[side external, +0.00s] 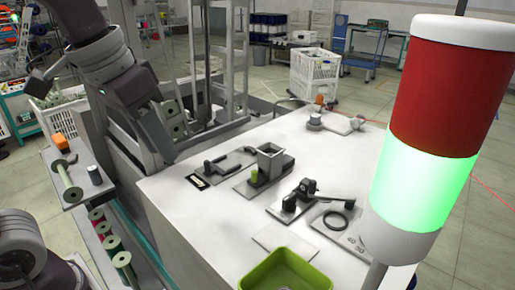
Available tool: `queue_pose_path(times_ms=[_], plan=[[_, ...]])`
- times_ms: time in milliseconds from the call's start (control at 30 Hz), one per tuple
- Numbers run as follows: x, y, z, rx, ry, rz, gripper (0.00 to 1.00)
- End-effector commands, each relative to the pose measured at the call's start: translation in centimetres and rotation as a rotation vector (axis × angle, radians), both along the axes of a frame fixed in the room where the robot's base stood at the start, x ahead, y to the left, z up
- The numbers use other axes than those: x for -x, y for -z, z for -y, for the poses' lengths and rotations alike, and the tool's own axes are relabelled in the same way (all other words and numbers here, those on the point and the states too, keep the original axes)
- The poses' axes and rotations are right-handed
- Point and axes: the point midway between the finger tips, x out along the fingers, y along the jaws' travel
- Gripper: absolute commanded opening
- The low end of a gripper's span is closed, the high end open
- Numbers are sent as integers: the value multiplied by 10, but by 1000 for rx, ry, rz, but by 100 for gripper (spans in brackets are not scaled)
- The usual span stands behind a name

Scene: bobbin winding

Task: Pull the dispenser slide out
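The dispenser (270,158) is a grey, open-topped hopper on a flat plate, near the middle of the white table. A small yellow-green cylinder (254,176) stands against its front left side. Grey and dark arm links show at the upper left and lower left, apart from the dispenser. I can make out no gripper fingers.
A plate with a dark lever (215,164) lies left of the dispenser. A dark clamp-like fixture (298,196) and a black ring (335,220) lie to the right. A green bin (285,272) stands in front. A signal tower (425,185), lit green, blocks the right side. Spools (66,180) stand at left.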

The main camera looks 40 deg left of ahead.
Motion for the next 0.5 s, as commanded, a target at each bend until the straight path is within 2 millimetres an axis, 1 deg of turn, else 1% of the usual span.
queue_pose_path(times_ms=[33,67,100,200,300,333,400,500], plan=[[-34,-4,7,1,5,-61,29],[-53,-4,10,1,5,-94,29],[-77,-2,16,0,4,-137,29],[-127,12,30,-7,4,-226,29],[-158,30,41,-16,3,-288,29],[-163,34,43,-18,3,-299,29],[-172,40,47,-21,2,-317,29],[-175,45,49,-22,2,-324,29]])
